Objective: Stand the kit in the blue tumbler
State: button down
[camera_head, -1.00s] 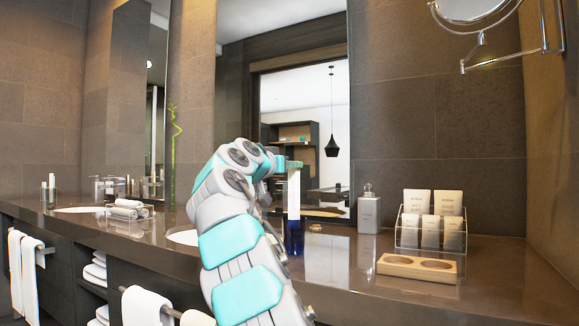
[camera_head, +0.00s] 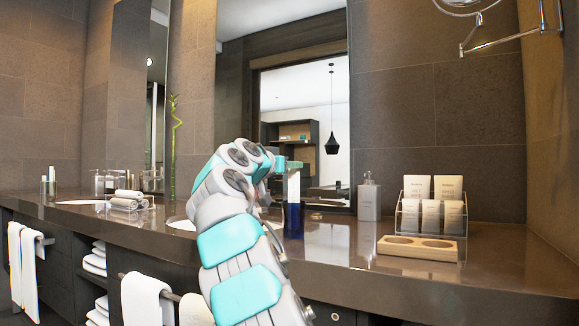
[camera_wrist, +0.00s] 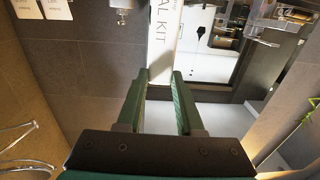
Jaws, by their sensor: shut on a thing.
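The kit (camera_head: 293,186), a slim white box, stands upright in my gripper (camera_head: 289,165). In the wrist view, the kit (camera_wrist: 164,45) shows between the two green fingers, with part of its printed lettering readable. The dark blue tumbler (camera_head: 293,221) stands on the counter directly below the kit in the head view. The kit's lower end meets the tumbler's rim line and is lost from sight there; it looks inside, but I cannot be sure how deep. The tumbler is not clear in the wrist view.
A wooden holder with two round recesses (camera_head: 419,255) lies on the counter (camera_head: 340,262) at right. Behind it is a clear rack of packets (camera_head: 430,218). A grey dispenser (camera_head: 369,199) stands near the mirror. Rolled towels (camera_head: 128,200) lie far left.

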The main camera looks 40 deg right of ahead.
jog(key=shift+c, duration=2.3)
grip_release()
jog(key=shift+a, duration=0.1)
jog(key=b+v, duration=0.1)
jog(key=v, duration=0.6)
jog(key=shift+s+a, duration=0.15)
jog(key=shift+a, duration=0.1)
